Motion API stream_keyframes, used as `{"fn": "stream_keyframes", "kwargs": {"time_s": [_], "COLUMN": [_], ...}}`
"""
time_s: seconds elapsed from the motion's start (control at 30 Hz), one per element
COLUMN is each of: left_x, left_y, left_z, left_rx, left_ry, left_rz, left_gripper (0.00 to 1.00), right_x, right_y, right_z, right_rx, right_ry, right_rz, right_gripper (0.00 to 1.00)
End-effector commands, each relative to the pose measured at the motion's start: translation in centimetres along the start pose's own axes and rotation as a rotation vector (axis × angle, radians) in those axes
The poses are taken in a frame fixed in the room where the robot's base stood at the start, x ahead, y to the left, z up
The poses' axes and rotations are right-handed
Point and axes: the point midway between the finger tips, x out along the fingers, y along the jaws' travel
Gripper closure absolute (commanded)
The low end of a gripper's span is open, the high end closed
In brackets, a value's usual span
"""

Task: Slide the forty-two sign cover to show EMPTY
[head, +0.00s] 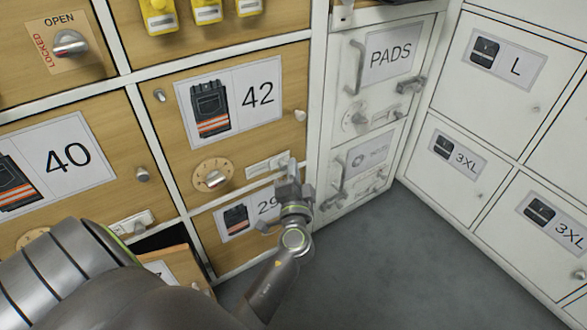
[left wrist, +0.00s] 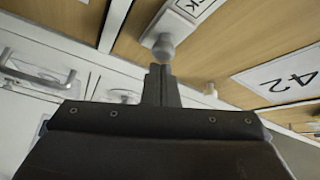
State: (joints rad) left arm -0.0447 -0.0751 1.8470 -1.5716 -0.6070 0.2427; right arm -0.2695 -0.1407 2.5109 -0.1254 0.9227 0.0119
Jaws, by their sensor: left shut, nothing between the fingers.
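My left gripper (head: 291,170) is shut and empty at the right end of the sign. In the left wrist view its fingertips (left wrist: 160,72) are right by the knob; I cannot tell whether they touch. My right gripper is not in view.
Door 42 also has a dial (head: 213,177) and a pull knob (head: 300,115). A white PADS cabinet (head: 390,55) with protruding handles stands close right of the gripper. The grey floor (head: 400,260) is clear.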

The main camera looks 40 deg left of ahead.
Motion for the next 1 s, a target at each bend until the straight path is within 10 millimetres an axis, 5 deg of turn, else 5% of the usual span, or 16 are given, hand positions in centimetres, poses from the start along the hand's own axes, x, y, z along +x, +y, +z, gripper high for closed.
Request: {"fn": "stream_keyframes", "kwargs": {"time_s": [0.47, 1.0], "left_x": [-3.1, -2.9], "left_y": [-2.5, -3.0], "left_z": [4.7, 4.4], "left_rx": [0.002, 0.000], "left_ry": [0.000, 0.002], "left_rz": [0.001, 0.000], "left_gripper": [1.00, 1.00], "right_x": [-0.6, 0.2], "right_y": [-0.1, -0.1], "right_z": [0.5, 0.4], "right_rx": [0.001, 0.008], "right_ry": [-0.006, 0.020], "right_rz": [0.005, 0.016], "right_gripper": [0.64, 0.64]}}
